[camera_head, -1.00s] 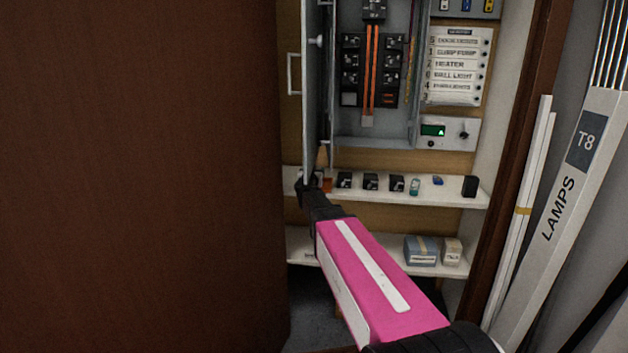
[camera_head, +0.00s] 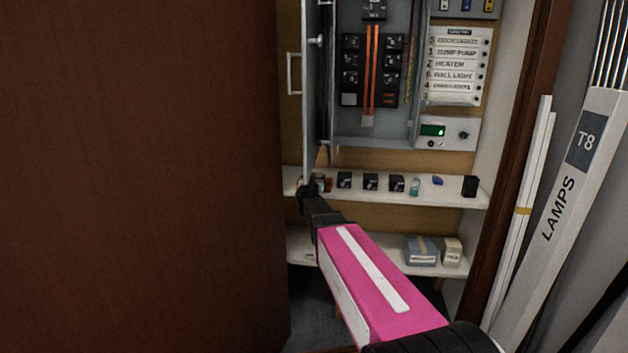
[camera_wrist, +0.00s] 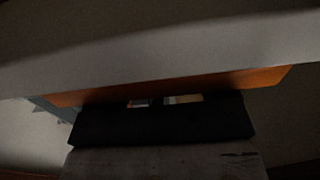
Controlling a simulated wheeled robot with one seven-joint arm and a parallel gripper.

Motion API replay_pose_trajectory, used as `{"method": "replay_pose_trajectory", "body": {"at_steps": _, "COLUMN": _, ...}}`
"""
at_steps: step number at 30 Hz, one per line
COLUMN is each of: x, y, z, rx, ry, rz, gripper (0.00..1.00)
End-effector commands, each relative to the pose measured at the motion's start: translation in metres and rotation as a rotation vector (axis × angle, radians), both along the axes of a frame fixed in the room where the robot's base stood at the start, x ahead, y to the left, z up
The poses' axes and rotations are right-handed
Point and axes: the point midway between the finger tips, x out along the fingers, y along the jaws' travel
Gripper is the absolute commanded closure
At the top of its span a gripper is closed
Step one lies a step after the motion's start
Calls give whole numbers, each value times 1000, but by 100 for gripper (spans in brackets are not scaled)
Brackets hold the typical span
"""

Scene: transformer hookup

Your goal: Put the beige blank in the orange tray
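The orange tray (camera_head: 328,185) shows as a small patch at the left end of the upper shelf, mostly hidden by my arm and the cabinet door. In the wrist view an orange band (camera_wrist: 275,77), likely its wall, runs behind the black end of my gripper. My gripper (camera_head: 307,190) is at the tray, by the lower end of the door. Its fingertips are hidden, so its opening cannot be told. A small pale beige sliver (camera_wrist: 183,99) shows through a gap there. I cannot tell if it is the blank, or held.
The grey cabinet door (camera_head: 311,90) stands open just above my gripper. Several black breakers (camera_head: 371,182) sit right of the tray on the upper shelf (camera_head: 440,193). A large brown door (camera_head: 140,170) fills the left.

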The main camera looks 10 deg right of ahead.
Motion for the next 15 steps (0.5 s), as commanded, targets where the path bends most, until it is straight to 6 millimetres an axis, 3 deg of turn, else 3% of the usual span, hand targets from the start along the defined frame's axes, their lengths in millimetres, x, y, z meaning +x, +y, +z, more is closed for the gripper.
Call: {"method": "replay_pose_trajectory", "body": {"at_steps": 15, "x": -6, "y": 2, "z": 3, "rx": -1, "ry": 0, "rz": 1, "gripper": 9}}
